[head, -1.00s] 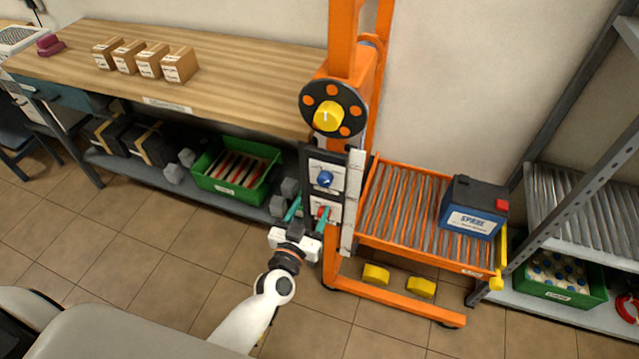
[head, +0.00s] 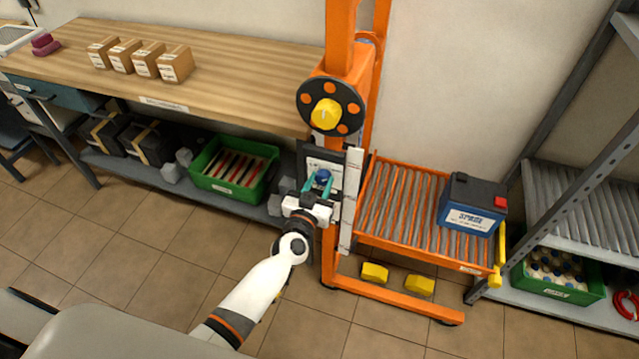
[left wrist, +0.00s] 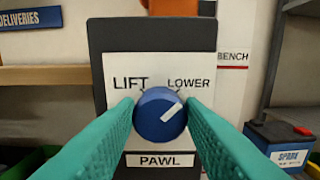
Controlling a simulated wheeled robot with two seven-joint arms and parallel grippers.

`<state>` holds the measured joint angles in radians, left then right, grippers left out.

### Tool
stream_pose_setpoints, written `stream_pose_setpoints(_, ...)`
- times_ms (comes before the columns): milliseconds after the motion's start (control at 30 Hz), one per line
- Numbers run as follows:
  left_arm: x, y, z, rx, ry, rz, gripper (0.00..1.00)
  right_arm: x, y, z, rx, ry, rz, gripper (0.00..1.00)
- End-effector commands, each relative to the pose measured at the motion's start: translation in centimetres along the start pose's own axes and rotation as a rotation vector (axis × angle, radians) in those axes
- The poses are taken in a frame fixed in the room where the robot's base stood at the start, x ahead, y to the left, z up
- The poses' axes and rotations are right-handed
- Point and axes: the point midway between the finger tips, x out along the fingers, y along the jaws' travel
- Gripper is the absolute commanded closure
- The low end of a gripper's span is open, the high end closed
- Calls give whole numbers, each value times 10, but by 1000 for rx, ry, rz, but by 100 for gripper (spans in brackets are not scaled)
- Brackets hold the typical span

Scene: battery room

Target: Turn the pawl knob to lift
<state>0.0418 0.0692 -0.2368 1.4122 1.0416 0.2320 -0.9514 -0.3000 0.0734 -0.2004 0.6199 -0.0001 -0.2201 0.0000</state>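The blue pawl knob (left wrist: 160,114) sits on a white plate (left wrist: 118,72) marked LIFT at upper left, LOWER at upper right and PAWL below. Its white pointer line points up and right, toward LOWER. In the head view the knob (head: 323,176) is on the dark panel of the orange lift. My left gripper (head: 318,187) is open, with its teal fingers on either side of the knob. The left wrist view shows the fingertips (left wrist: 160,103) close to the knob's left and right sides; I cannot tell whether they touch it. My right gripper is not in view.
A black wheel with a yellow hub (head: 326,113) is above the panel. An orange roller platform (head: 400,205) carries a blue and black battery (head: 473,205) at right. A wooden bench (head: 230,75) and a green crate (head: 232,190) are at left.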

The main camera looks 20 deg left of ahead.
Motion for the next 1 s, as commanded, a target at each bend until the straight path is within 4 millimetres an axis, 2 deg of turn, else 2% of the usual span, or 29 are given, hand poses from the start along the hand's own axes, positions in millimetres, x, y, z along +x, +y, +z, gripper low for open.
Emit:
stream_pose_setpoints(33,0,0,0,0,0,0,74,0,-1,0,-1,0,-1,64)
stream_pose_setpoints(100,0,0,0,0,0,0,85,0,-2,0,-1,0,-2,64)
stream_pose_setpoints(133,0,0,0,0,0,0,87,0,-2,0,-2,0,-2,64)
stream_pose_setpoints(533,0,0,0,-89,1,0,87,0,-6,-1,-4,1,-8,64)
stream_pose_setpoints(1000,0,2,-2,-490,1,0,87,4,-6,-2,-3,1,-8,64)
